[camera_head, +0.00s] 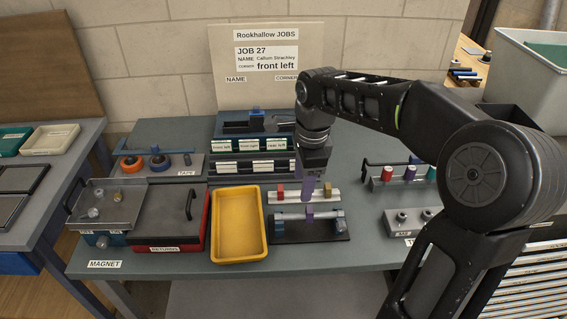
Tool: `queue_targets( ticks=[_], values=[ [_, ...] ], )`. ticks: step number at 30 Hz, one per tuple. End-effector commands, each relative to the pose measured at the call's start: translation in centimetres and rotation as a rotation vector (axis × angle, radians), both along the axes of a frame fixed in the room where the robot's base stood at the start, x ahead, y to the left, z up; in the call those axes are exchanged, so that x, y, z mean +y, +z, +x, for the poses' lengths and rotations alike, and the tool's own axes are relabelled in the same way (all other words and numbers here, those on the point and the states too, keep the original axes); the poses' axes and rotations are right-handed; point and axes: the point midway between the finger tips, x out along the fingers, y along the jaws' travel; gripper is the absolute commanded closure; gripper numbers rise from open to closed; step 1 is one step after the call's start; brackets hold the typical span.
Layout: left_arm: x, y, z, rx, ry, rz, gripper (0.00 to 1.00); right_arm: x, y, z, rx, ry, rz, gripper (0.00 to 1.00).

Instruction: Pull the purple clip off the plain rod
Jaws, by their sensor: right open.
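A plain grey rod (292,216) lies across a dark base (283,233) in the middle of the table, held by a support at each end. A purple clip (310,214) sits around the middle of the rod. My right gripper (311,178) points down above and behind the rod, open and apart from the clip on the rod. A second purple piece shows directly under the gripper, by a light rail (292,198) with red pieces; the gripper partly hides this area. My left gripper is not in view.
A yellow tray (238,258) stands empty, left of the rod base. A red-sided returns box (171,218) is farther left. A rack of coloured clips (390,178) and a block marked M8 (403,228) stand right. A job board (266,65) stands behind.

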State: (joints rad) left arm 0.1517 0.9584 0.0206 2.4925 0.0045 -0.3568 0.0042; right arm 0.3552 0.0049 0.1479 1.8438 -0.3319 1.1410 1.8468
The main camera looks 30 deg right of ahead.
Motion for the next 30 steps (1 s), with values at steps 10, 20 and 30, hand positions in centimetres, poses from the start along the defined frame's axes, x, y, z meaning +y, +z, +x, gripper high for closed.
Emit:
queue_targets(
  ticks=[10,20,30],
  values=[
    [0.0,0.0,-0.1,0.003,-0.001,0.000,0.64,-0.5,-0.1,-2.5,0.105,-0.122,-0.015,0.47],
    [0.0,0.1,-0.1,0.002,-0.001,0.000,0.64,-0.5,-0.8,-2.5,0.104,-0.120,-0.014,0.47],
    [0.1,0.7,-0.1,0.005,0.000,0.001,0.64,-0.4,-5.4,-2.6,0.107,-0.118,-0.012,0.47]
  ],
)
